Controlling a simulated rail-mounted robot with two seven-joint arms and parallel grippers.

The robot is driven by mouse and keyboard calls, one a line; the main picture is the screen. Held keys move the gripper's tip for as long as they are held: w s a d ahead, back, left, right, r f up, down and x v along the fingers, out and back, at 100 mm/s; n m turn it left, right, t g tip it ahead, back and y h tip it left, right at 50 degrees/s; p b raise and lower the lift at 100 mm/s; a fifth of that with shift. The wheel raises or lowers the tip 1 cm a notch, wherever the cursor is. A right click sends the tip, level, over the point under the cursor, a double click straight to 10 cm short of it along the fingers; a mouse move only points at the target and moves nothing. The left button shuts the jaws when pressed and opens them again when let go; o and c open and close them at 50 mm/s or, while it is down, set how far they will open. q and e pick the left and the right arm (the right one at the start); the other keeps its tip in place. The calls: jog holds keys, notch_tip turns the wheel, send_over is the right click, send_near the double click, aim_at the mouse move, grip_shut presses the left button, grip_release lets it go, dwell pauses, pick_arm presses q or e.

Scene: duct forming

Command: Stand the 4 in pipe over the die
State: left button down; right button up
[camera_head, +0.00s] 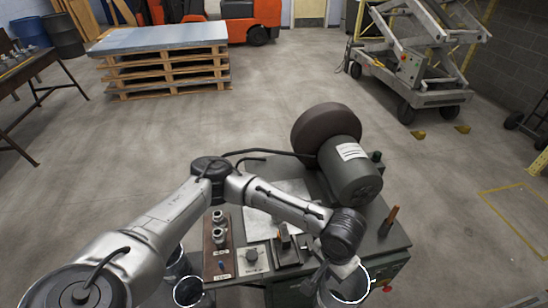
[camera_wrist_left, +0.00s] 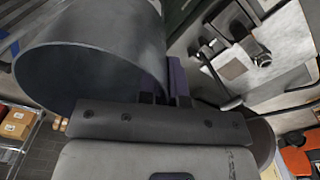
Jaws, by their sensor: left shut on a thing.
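My left gripper (camera_head: 343,268) is shut on the wall of a grey pipe (camera_head: 328,297) at the front right corner of the workbench. The pipe's open rim faces up in the head view, and its lower part is cut off by the picture edge. In the left wrist view the pipe (camera_wrist_left: 95,50) fills the upper left, with its wall at the gripper fingers (camera_wrist_left: 178,82). I cannot tell its size from a label. I cannot surely pick out the die; small stepped metal pieces (camera_head: 218,236) stand on a brown board left on the bench. My right gripper is not in view.
The bench (camera_head: 388,238) carries a motor with a large dark wheel (camera_head: 325,122), a dial box (camera_head: 252,258), a dark clamp-like fixture (camera_head: 286,246) and an orange-handled tool (camera_head: 389,220). Another round pipe rim (camera_head: 188,291) shows at the front left. Open floor lies behind the bench.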

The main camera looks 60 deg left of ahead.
pick_arm(q)
jog(key=s+a+r+n+p, duration=0.1)
jog(key=s+a+n+p, duration=0.1)
jog(key=a+n+p, duration=0.35)
jog(key=s+a+r+n+p, duration=0.2)
jog(key=a+p, duration=0.7)
pick_arm(e)
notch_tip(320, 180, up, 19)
jog(key=p, duration=0.2)
pick_arm(q)
jog(key=w+a+n, duration=0.2)
jog(key=a+n, duration=0.3)
jog(key=a, duration=0.4)
jog(key=w+a+n, duration=0.3)
jog(key=a+n, duration=0.3)
jog(key=a, duration=0.4)
notch_tip(320, 180, down, 10)
jog(key=b, duration=0.5)
jog(key=shift+d, duration=0.15)
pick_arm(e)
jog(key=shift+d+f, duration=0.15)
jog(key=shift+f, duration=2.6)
pick_arm(q)
jog(key=shift+f, duration=0.15)
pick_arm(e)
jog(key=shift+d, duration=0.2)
